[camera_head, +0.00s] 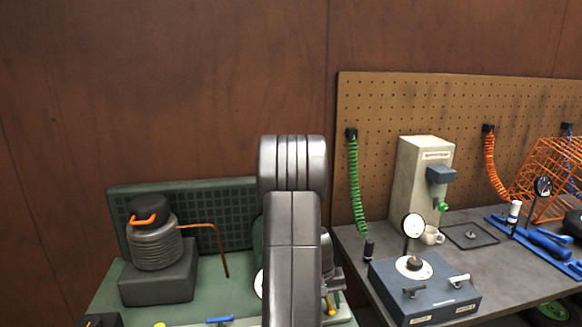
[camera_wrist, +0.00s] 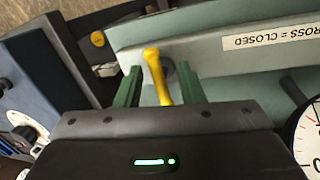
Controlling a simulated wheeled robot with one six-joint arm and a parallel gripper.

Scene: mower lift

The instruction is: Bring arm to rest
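My gripper (camera_wrist: 160,72) shows in the wrist view with its two green fingers apart. A yellow lever (camera_wrist: 157,75) stands between the fingers, with a gap visible on each side, so the gripper is open and not clamped on it. The lever is mounted on a pale green panel. In the head view my grey arm fills the lower middle and hides my gripper; a bit of yellow (camera_head: 330,304), which looks like the lever, shows just right of it.
A label (camera_wrist: 268,38) ending "ROSS = CLOSED" and a dial gauge (camera_wrist: 308,135) lie right of the lever. A green bench holds a coiled unit (camera_head: 154,247) at left. A grey bench at right carries a blue box (camera_head: 425,290), a dispenser (camera_head: 418,185) and an orange rack (camera_head: 550,180).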

